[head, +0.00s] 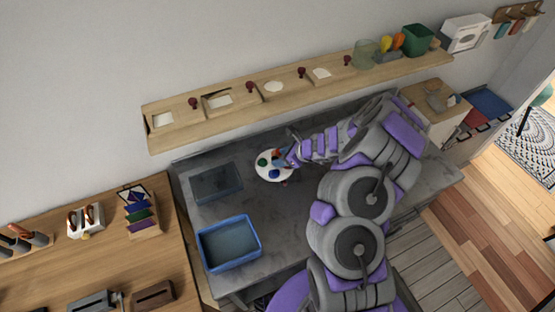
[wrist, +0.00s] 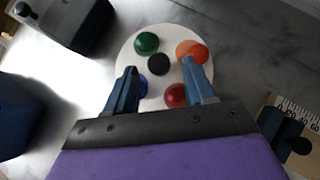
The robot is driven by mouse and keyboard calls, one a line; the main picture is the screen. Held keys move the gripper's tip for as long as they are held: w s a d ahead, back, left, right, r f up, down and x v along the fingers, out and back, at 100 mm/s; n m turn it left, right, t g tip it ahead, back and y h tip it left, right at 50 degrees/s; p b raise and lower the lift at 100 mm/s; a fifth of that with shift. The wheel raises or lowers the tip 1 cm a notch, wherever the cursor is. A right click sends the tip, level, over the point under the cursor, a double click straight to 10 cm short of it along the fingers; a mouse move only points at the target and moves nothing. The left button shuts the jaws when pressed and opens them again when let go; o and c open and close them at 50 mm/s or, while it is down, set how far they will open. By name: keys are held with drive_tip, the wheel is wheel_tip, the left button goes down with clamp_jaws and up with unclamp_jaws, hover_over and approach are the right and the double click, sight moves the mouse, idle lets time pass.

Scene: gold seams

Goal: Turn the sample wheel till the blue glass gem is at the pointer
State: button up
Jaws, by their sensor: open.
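The white sample wheel (head: 260,174) lies on the grey bench; it also shows in the wrist view (wrist: 172,32). In the wrist view it carries a green gem (wrist: 147,43), an orange gem (wrist: 194,49), a red gem (wrist: 176,95) and a dark centre knob (wrist: 158,64). The blue gem (wrist: 142,88) is partly hidden by my left finger; in the head view it sits at the wheel's near side (head: 274,174). My open gripper (wrist: 159,66) is over the wheel, fingers on either side of the knob. The right fingertip overlaps the orange gem; contact is unclear. I cannot make out the pointer for certain.
A blue bin (head: 229,263) and a dark shallow tray (head: 190,187) stand left of the wheel. A wooden shelf (head: 180,137) runs along the wall behind. A black block-like object (wrist: 62,20) and a ruler-marked piece (wrist: 292,108) flank the wheel in the wrist view.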

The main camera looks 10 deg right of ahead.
drive_tip(key=shift+x, duration=1.2)
drive_tip(key=shift+a, duration=0.15)
clamp_jaws()
